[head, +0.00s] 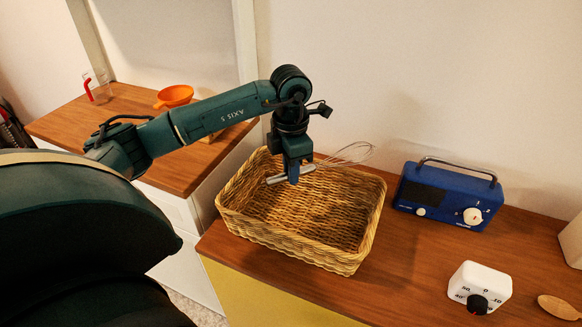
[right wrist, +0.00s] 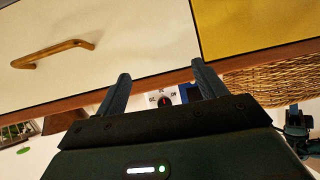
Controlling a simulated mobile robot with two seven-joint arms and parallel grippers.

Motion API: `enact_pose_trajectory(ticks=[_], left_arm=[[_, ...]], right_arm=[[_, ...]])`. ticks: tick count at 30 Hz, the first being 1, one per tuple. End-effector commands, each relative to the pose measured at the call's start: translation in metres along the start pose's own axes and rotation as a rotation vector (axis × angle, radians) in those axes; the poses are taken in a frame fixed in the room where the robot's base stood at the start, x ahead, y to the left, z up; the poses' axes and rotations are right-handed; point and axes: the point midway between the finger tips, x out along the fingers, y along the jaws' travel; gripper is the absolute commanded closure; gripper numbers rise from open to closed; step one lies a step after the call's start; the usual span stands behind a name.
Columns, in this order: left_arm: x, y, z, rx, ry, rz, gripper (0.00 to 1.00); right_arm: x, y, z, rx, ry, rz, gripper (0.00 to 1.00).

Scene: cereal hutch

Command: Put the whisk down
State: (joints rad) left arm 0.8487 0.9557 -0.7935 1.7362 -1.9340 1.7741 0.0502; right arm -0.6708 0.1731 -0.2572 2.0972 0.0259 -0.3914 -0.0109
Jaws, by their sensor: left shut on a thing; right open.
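The whisk (head: 347,155) has a grey handle and thin wire loops. In the head view my left gripper (head: 293,178) is shut on its handle and holds it over the left back part of the wicker basket (head: 300,246). The whisk lies roughly level, its wires pointing right toward the basket's back rim. I cannot tell whether it touches the basket. The basket looks otherwise empty and also shows in the right wrist view (right wrist: 270,80). My right gripper (right wrist: 160,88) is open and empty in its wrist view, near the counter's front edge.
A blue radio (head: 447,194) stands right of the basket. A white timer (head: 479,288) and a wooden spoon (head: 559,307) are at the front right. An orange funnel-like item (head: 175,95) sits on the left counter. The wood between basket and timer is clear.

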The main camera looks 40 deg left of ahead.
Motion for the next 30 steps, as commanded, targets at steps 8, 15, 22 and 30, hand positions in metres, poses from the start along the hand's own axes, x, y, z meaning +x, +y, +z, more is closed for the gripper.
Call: enact_pose_trajectory(ticks=[8,15,22,30], left_arm=[[0.008,0.0,0.0,0.001,-0.001,0.0,1.0],[0.011,0.0,0.0,0.0,-0.001,0.0,0.79],[0.011,0.0,0.0,0.0,0.0,0.0,0.61],[0.009,0.0,0.0,0.0,-0.001,0.0,0.61]], right_arm=[[0.004,0.0,0.005,-0.001,0.002,-0.001,0.29],[0.003,-0.003,0.003,-0.009,0.013,-0.012,0.29],[0.002,-0.003,0.0,-0.015,0.017,-0.016,0.29],[0.001,-0.003,-0.002,-0.014,0.018,-0.015,0.29]])
